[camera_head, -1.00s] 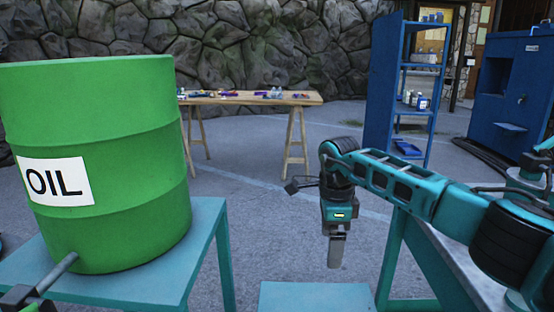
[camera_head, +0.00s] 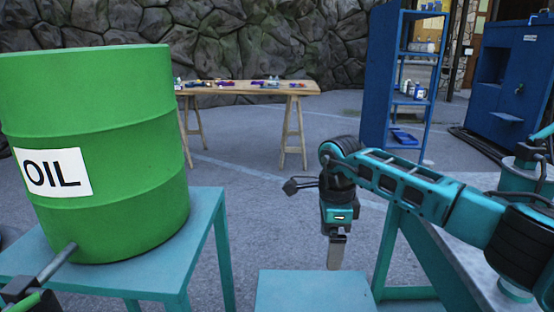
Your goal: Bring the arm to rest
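My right gripper (camera_head: 336,253) hangs straight down from the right arm, in the middle of the view. I see it edge-on, so the gap between its fingers does not show. Nothing visible hangs from it. It is above or just behind a low teal surface (camera_head: 314,292) at the bottom edge; I cannot tell its exact height over it. My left gripper is not in view.
A green oil drum (camera_head: 110,150) stands on a teal table (camera_head: 205,225) at the left. Another teal-framed table (camera_head: 450,260) is under the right arm. A wooden trestle table (camera_head: 225,89), blue shelf (camera_head: 378,80) and blue cabinet (camera_head: 515,85) stand farther back.

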